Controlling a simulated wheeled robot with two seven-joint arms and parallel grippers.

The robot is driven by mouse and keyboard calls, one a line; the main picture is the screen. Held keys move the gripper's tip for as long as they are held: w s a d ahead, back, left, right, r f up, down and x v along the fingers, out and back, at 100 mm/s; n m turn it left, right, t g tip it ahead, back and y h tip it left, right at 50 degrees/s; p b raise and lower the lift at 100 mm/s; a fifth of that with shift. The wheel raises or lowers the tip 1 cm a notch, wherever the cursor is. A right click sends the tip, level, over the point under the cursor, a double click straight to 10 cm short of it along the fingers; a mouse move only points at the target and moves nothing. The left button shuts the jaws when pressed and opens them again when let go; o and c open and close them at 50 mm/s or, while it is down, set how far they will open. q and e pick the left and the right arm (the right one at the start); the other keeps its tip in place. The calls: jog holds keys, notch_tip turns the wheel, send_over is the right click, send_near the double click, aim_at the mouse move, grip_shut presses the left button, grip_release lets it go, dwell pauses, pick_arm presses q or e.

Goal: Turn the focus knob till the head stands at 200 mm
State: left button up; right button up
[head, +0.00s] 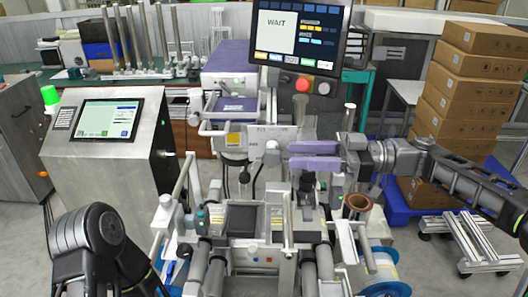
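The grey head assembly (262,146) stands on its column at the middle of the head view, with a small lettered plate on its front. A rounded pale part (271,157), possibly the focus knob, sits at its lower right. The scale markings are too small to read. My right gripper (291,155) comes in from the right with two flat purple fingers, one above the other, pointing left. A narrow gap shows between them, and I see nothing held. Their tips are close to the right of the head assembly; contact cannot be told. My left gripper is out of view.
A monitor (298,38) reading WAIT hangs above, with a red button (302,85) below it. A cabinet with a screen (108,119) stands at left. Rollers and frame (243,218) fill the lower middle. Stacked cartons (465,85) stand behind my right arm.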

aim_at(264, 153)
jog(key=shift+a, duration=0.15)
jog(key=a+p, duration=0.2)
jog(key=a, duration=0.4)
jog(key=shift+a+r, duration=0.1)
jog(key=shift+a, duration=0.15)
jog(key=shift+a+p, duration=0.4)
jog(key=shift+a, duration=0.1)
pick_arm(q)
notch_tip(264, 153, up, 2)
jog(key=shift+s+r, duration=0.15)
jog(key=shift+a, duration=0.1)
pick_arm(e)
jog(key=shift+a+f, duration=0.1)
jog(key=shift+f, duration=0.15)
grip_shut()
